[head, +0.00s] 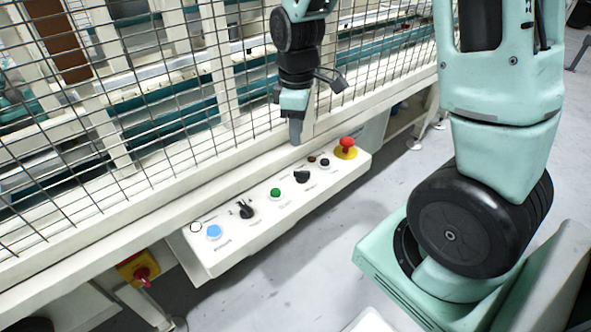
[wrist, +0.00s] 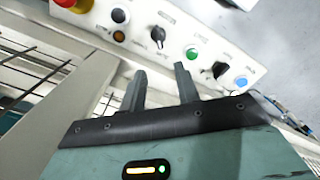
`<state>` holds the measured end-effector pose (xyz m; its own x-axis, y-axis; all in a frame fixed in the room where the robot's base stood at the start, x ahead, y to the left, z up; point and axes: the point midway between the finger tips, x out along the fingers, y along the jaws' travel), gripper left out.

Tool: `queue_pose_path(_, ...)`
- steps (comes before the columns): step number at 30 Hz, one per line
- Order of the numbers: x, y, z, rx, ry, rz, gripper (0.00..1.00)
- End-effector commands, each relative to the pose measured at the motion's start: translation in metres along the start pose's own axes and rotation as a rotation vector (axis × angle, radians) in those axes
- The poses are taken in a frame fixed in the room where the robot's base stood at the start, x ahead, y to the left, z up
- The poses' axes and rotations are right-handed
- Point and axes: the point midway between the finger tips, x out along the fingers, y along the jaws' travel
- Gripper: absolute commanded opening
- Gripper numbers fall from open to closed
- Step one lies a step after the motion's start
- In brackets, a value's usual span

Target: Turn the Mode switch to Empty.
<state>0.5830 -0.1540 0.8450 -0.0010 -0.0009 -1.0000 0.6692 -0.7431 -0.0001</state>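A white control panel (head: 225,258) carries two black rotary switches: one (head: 246,210) between the blue and green buttons, and one (head: 302,176) to the right of the green button. They also show in the wrist view, the first at the right (wrist: 220,70) and the second near the middle (wrist: 158,35). The labels are too small to read, so I cannot tell which is the Mode switch. My gripper (head: 296,139) points down above the panel's back edge, behind the second switch. In the wrist view my gripper (wrist: 160,68) has its fingers apart with nothing between them.
The panel also has a blue button (head: 214,231), a green button (head: 275,193) and a red emergency stop (head: 346,146) on yellow. A wire mesh fence (head: 180,130) stands behind it. Another red and yellow stop (head: 141,273) sits lower left. Open floor lies in front.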

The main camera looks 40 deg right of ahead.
Motion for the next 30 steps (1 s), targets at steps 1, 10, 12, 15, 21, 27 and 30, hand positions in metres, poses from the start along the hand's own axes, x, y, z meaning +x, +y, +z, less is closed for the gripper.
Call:
queue_pose_path(1, 0.014, -0.001, 0.0, 0.001, -0.003, -0.003, 0.32)
queue_pose_path(10, 0.075, -0.001, 0.0, 0.001, -0.003, -0.003, 0.32)
queue_pose_path(12, 0.087, -0.001, 0.0, 0.002, -0.002, -0.002, 0.32)
queue_pose_path(15, 0.1, -0.001, 0.0, 0.001, -0.002, -0.001, 0.32)
queue_pose_path(21, 0.112, 0.0, 0.0, 0.002, 0.0, 0.0, 0.32)
queue_pose_path(27, 0.113, 0.0, 0.0, 0.001, 0.001, 0.001, 0.32)
queue_pose_path(30, 0.113, 0.0, 0.0, 0.001, 0.001, 0.001, 0.32)
